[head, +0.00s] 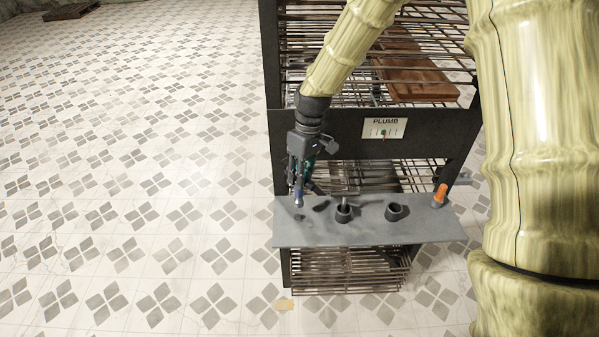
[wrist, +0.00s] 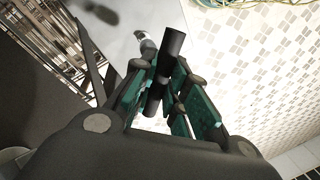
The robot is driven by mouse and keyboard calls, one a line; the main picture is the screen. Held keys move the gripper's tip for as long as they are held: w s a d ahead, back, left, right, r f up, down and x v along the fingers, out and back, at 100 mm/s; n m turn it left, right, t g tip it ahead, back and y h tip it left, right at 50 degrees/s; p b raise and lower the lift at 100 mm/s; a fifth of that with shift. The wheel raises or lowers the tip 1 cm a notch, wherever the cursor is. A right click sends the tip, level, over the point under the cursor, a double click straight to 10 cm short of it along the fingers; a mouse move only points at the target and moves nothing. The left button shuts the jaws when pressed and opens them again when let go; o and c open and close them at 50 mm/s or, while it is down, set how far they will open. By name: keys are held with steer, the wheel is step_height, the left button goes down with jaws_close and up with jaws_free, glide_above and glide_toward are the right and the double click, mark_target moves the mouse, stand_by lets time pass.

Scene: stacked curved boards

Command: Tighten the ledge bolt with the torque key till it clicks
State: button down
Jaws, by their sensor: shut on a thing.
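My gripper (head: 301,176) points down over the left end of the grey ledge (head: 365,236). In the wrist view its teal-padded fingers (wrist: 160,92) are shut on a dark rod, which I take to be the torque key (wrist: 172,46). A slim tool end with a bluish band (head: 298,197) shows below the fingers in the head view, close above the ledge. A small dark spot (head: 299,217) lies on the ledge below it. I cannot make out the bolt or tell whether the key touches it. A pale rounded piece (wrist: 146,46) shows beside the rod.
Two dark cups (head: 343,214) (head: 396,212) stand on the ledge, the left one with a rod in it. An orange-topped piece (head: 440,194) is at the right end. Behind stands a wire rack with a PLUMB plate (head: 384,128) and brown boards (head: 420,78).

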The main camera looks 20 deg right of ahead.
mark_target(299, 192)
steer(key=shift+w+d+b+x, duration=0.1)
steer(key=shift+d+b+x, duration=0.1)
steer(key=shift+x, duration=0.55)
steer(key=shift+w+d+b+x, duration=0.1)
steer(key=shift+b+x, duration=0.1)
steer(key=shift+x, duration=0.5)
steer(key=shift+w+d+b+x, duration=0.1)
steer(key=shift+b+x, duration=0.1)
steer(key=shift+x, duration=0.55)
steer(key=shift+x, duration=1.2)
steer(key=c, duration=2.1)
jaws_free()
steer(key=shift+w+d, duration=0.1)
jaws_close()
